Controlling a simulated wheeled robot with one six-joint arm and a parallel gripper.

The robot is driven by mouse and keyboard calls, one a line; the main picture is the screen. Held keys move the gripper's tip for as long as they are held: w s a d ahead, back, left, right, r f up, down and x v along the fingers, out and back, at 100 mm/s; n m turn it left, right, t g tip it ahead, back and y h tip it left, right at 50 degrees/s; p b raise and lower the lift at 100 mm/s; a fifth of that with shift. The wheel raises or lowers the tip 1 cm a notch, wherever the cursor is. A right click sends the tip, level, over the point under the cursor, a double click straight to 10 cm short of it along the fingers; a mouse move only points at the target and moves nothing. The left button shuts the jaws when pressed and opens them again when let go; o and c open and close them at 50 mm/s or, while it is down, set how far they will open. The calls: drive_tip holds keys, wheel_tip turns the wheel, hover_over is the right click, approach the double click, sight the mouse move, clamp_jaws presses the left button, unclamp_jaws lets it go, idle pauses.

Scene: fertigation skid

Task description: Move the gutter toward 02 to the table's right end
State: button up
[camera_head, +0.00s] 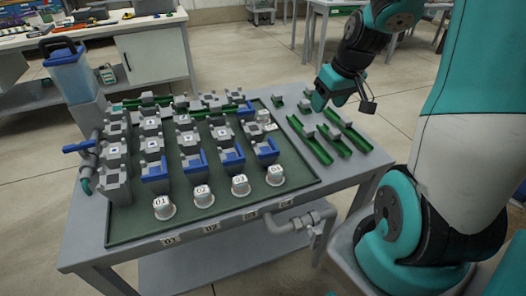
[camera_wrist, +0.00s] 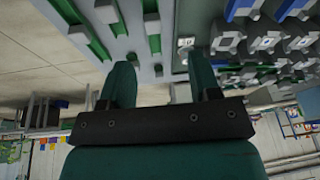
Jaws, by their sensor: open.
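Several green gutters with grey blocks lie side by side at the right end of the grey table (camera_head: 345,185). Among them are a left one (camera_head: 310,141), a middle one (camera_head: 334,140) and a right one (camera_head: 353,136). In the wrist view, green gutters (camera_wrist: 90,30) show at upper left. More green channel pieces (camera_head: 150,101) lie at the back of the tray. A cup marked 02 (camera_head: 203,197) stands at the tray's front. I cannot tell which gutter belongs toward 02. My gripper (camera_head: 318,100) is open and empty above the back right of the table; its fingers also show in the wrist view (camera_wrist: 160,85).
A dark green tray (camera_head: 220,210) holds rows of grey blocks and blue-handled valves. A blue tank (camera_head: 72,72) stands at the left corner. Pipes (camera_head: 300,222) stick out at the front edge. A workbench (camera_head: 150,60) stands behind.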

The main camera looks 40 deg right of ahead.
drive_tip(key=a+r+n+y, duration=0.2)
drive_tip(key=a+r+n, duration=0.15)
drive_tip(key=a, duration=1.15)
drive_tip(key=s+a+r+n+g+y, duration=0.1)
drive_tip(key=s+a+r+n, duration=0.1)
drive_tip(key=s+a, duration=0.5)
drive_tip(key=s+a+r+n+g+y, duration=0.1)
drive_tip(key=s+a+n+g, duration=0.1)
drive_tip(key=s+a, duration=0.5)
drive_tip(key=shift+a+r+n+g, duration=0.3)
drive_tip(key=shift+a+r+n, duration=0.15)
drive_tip(key=shift+a, duration=0.5)
